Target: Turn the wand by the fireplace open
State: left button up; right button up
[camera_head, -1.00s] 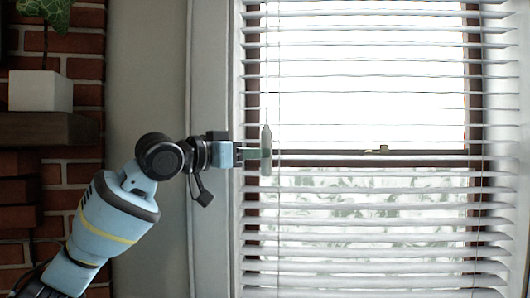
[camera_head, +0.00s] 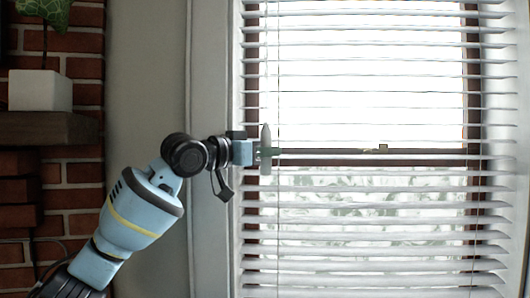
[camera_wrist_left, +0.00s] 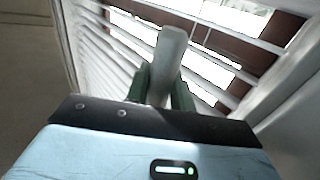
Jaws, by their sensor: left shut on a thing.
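The wand (camera_head: 265,134) is a thin grey-green handle hanging upright at the left side of the window blind. In the left wrist view the wand (camera_wrist_left: 167,52) stands between two green fingers. My left gripper (camera_head: 266,152) reaches in from the left and is shut on the wand. The blind's white slats (camera_head: 370,183) are tilted nearly flat, with clear gaps that show the bright window behind. My right gripper is in neither view.
The white window frame (camera_head: 213,270) stands just left of the blind. A brick fireplace (camera_head: 74,87) with a dark mantel (camera_head: 45,128) is at the far left. A white plant pot (camera_head: 40,90) stands on the mantel.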

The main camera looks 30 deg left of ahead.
pick_arm(q)
jog(key=shift+m+g+h, duration=0.4)
jog(key=shift+m+h, duration=0.3)
jog(key=shift+h, duration=0.3)
jog(key=o, duration=1)
jog(key=shift+c, duration=0.2)
jog(key=v, duration=0.7)
jog(key=shift+s+a+b, duration=0.25)
jog(key=shift+s+b, duration=0.1)
